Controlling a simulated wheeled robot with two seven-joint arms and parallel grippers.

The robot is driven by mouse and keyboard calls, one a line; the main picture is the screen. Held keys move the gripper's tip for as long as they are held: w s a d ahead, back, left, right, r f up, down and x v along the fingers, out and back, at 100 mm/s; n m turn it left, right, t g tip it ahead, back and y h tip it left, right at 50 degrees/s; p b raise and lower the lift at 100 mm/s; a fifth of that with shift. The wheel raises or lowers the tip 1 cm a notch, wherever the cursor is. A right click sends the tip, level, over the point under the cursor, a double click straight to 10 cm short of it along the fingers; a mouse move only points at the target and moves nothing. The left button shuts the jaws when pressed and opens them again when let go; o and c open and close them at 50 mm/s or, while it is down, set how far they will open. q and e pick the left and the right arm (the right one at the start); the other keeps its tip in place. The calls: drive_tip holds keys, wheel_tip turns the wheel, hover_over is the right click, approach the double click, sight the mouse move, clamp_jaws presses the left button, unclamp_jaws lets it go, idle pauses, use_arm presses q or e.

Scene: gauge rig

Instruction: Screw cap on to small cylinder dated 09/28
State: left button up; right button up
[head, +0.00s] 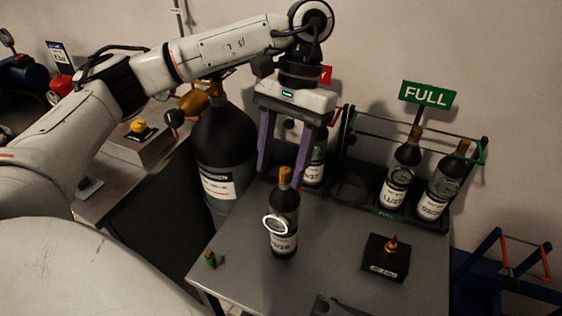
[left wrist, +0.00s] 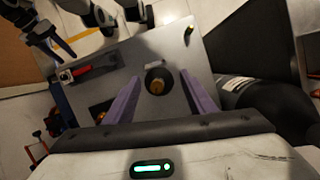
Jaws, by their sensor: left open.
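A small black cylinder (head: 284,212) with a brass top, a round gauge and a white label stands upright on the grey table. Its date is too small to read. My left gripper (head: 282,182) is open and points down, its purple fingers on either side of the cylinder's top. In the left wrist view the cylinder's top (left wrist: 157,84) lies between the open fingertips (left wrist: 158,77), touching neither. A small green and orange piece, apparently the cap (head: 210,259), stands near the table's left edge; it also shows in the left wrist view (left wrist: 189,31). My right gripper (left wrist: 50,38) shows only there, its jaws unclear.
Two similar cylinders (head: 400,172) (head: 438,188) stand in the rack under the green FULL sign (head: 428,94). Another (head: 316,168) stands behind my left gripper. A black box (head: 386,262) with a brass fitting sits at right. A large dark tank (head: 222,140) stands at left.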

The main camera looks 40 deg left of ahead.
use_arm(q)
drive_tip(key=v, duration=1)
drive_tip(key=shift+r, duration=0.15)
